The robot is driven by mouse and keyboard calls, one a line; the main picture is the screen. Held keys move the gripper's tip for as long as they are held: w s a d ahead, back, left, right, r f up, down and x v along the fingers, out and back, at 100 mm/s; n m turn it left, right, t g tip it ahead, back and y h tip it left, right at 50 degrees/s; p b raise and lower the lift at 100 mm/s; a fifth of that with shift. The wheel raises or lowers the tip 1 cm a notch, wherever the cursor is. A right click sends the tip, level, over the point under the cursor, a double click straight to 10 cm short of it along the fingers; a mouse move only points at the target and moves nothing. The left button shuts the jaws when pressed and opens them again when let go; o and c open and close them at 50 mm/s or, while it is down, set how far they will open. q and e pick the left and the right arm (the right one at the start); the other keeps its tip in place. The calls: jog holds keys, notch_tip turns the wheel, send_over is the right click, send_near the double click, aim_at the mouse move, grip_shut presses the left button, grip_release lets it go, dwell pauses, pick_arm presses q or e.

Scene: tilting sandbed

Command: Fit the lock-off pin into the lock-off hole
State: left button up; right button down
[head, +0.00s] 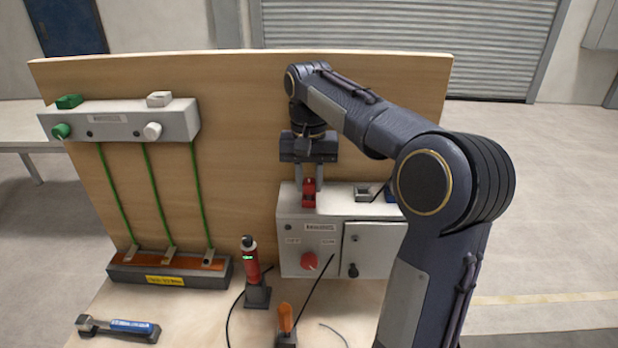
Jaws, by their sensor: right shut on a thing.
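My right gripper (308,178) points down over the top left of a grey switch box (292,246). Its fingers are shut on a small red piece, which looks like the lock-off pin (309,195). The red piece is at the box's upper edge; I cannot tell whether it touches the box or sits in anything. I cannot tell which opening is the lock-off hole. My left gripper is not in view.
A wooden backboard (240,110) stands behind. A grey unit (110,121) with green cords leads to a low block (150,277) on the left. A red-and-black tool (250,265), an orange-handled tool (286,318) and a blue-handled tool (130,327) are in front.

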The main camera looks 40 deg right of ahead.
jog(key=shift+f+b, duration=0.35)
jog(key=shift+f, duration=0.3)
jog(key=c, duration=0.6)
grip_release()
jog(key=shift+c, duration=0.2)
notch_tip(320, 180, up, 3)
jog(key=p, duration=0.3)
jog(key=shift+r, duration=2.55)
